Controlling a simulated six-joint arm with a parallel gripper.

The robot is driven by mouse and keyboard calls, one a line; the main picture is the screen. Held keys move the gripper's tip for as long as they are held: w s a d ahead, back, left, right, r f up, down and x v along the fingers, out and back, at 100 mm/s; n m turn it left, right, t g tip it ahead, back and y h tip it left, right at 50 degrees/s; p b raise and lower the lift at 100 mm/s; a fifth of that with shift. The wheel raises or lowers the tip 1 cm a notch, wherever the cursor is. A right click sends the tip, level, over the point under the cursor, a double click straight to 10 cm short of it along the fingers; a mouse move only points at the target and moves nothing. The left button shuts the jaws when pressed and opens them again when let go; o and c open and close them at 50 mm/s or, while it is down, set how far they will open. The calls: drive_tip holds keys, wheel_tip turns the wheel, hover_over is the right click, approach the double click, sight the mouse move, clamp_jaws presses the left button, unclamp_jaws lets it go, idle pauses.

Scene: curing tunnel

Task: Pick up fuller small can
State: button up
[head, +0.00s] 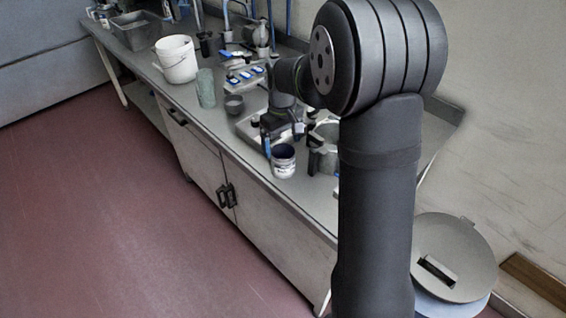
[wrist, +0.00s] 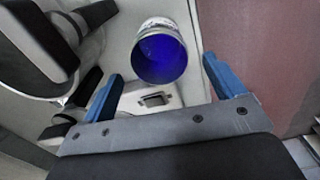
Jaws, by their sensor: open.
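A small can (head: 284,164) with a pale label and dark blue contents stands upright near the bench's front edge. In the wrist view the same can (wrist: 148,26) shows its open mouth, bright blue inside, just ahead of and between my fingertips. My gripper (wrist: 162,70) is open, with one blue finger to each side of the can and nothing held. In the head view my gripper (head: 283,138) is just behind and above the can. A small dark grey cup (head: 234,105) stands farther left; its fill level cannot be told.
A metal pot (head: 327,131) with black fittings stands close right of the can, partly hidden by my arm. A green-grey cylinder (head: 206,88), a white bucket (head: 177,60) and a grey bin (head: 136,31) stand farther along the bench. The bench's front edge is near the can.

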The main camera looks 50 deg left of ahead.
sight(283, 154)
wheel_tip(283, 154, down, 5)
drive_tip(key=shift+d+r, duration=0.1)
drive_tip(key=shift+d, duration=0.05)
drive_tip(key=c, duration=1.2)
